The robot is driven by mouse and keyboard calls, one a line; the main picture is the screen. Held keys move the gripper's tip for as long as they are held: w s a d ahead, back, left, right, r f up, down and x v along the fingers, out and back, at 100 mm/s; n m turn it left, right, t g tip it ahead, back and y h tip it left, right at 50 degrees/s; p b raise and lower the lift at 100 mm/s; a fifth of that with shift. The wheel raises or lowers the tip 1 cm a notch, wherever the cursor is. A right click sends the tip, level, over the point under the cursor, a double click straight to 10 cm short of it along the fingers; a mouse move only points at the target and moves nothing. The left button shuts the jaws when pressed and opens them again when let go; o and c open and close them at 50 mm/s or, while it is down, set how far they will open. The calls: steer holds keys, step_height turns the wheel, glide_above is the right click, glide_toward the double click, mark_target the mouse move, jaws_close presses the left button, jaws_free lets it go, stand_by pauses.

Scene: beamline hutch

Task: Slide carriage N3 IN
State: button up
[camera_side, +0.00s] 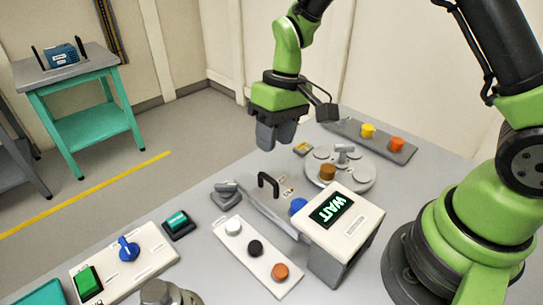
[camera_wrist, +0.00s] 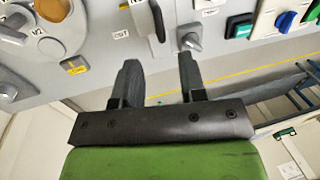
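A black upright handle (camera_side: 268,182) stands on a grey slide rail (camera_side: 270,208) in the middle of the table. I take it to be carriage N3, though its label is too small to read surely. The handle also shows at the top of the wrist view (camera_wrist: 157,20), with a small tag reading like OUT (camera_wrist: 120,33) beside it. My gripper (camera_side: 276,143) hangs pointing down, above and behind the handle and apart from it. In the wrist view its two fingers (camera_wrist: 158,65) are spread with nothing between them.
A grey box with a WAIT display (camera_side: 331,208) stands by the rail's near end. A round plate (camera_side: 359,178) with pucks is right of the handle. A grey clamp-like knob (camera_side: 227,190), a strip with several buttons (camera_side: 231,246) and a switch panel (camera_side: 100,263) lie left and nearer.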

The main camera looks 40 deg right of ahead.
mark_target(269, 177)
steer(key=f, duration=0.2)
steer(key=a+f, duration=0.1)
steer(key=f, duration=0.4)
steer(key=shift+a+f, duration=0.15)
steer(key=shift+a, duration=0.1)
jaws_close()
